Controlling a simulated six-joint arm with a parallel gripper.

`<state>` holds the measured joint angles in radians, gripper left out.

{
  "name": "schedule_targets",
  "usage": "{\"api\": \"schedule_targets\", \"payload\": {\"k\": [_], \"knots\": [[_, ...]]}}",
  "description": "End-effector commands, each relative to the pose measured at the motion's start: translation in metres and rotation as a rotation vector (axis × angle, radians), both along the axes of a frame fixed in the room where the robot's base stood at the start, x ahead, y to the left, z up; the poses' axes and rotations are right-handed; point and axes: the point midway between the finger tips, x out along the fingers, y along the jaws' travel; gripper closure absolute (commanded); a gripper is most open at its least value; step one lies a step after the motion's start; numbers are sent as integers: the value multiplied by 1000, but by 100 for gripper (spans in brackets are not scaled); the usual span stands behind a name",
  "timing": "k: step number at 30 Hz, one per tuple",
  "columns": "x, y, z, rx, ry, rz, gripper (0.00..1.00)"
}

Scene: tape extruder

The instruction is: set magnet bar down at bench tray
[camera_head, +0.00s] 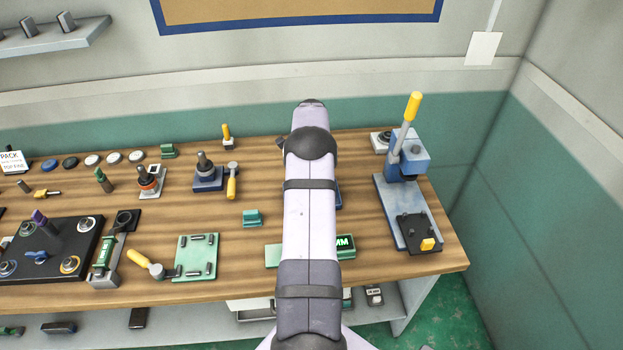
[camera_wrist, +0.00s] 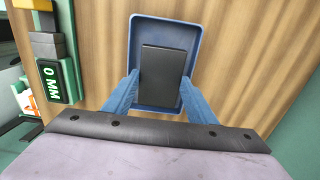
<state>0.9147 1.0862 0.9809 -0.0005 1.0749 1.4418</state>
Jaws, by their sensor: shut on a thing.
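The magnet bar is a flat dark grey block (camera_wrist: 163,62) in the wrist view, held between the blue fingers of my gripper (camera_wrist: 159,80). My gripper is shut on it. The bench tray (camera_wrist: 192,27) is a shallow blue tray with a raised rim. In the wrist view the bar appears within the tray's outline; I cannot tell whether it touches the tray floor. In the head view my arm hides the gripper and bar, and only a blue sliver of the tray (camera_head: 339,195) shows at the arm's right edge.
A green display reading "0 MM" (camera_wrist: 54,82) stands left of the tray in the wrist view. In the head view a blue lever press (camera_head: 406,160) stands right of my arm, and a pale green plate (camera_head: 196,257) lies to the left. Bare wood surrounds the tray.

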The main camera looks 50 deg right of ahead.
Motion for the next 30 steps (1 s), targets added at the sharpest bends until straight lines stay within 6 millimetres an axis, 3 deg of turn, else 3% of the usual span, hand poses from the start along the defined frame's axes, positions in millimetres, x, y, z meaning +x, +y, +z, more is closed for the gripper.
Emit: {"api": "schedule_targets", "payload": {"k": [12,27,28,30], "knots": [[1,-1,-30,-4,-2,0,84],[1,-1,-34,-4,-2,0,84],[1,-1,-34,-4,-2,0,42],[1,-1,-35,-3,-3,0,27]]}}
